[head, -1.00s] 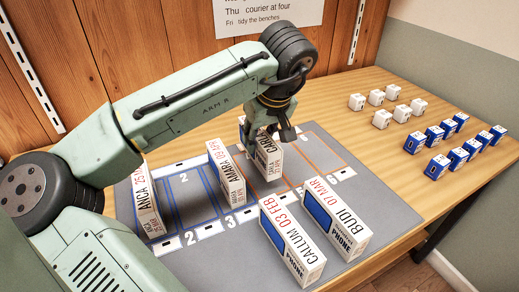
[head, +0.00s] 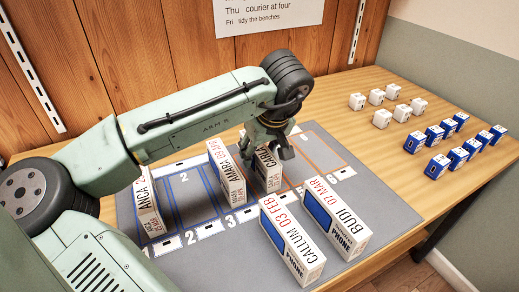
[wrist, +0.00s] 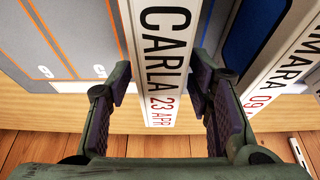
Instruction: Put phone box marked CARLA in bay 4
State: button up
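The phone box marked CARLA (head: 266,178) stands upright on the grey mat, just right of the AMARA box, in what looks like bay 4. Its spine (wrist: 162,60) with CARLA and 23 APR faces up in the wrist view. My gripper (head: 276,152) is over the top of this box, partly hiding it in the head view. In the wrist view, my fingers (wrist: 160,85) are on both sides of the spine, with narrow gaps showing, so they look open around it.
The AMARA box (head: 233,183) stands close on the left, in bay 3. The ANCA box (head: 149,212) is in bay 1. CALLUM (head: 292,240) and BUDI (head: 336,218) boxes stand at the front of the mat (head: 380,197). Bays 2, 5 and 6 look empty. Small white and blue boxes are right.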

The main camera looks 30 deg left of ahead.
jog(key=b+v, duration=0.1)
jog(key=v, duration=1.1)
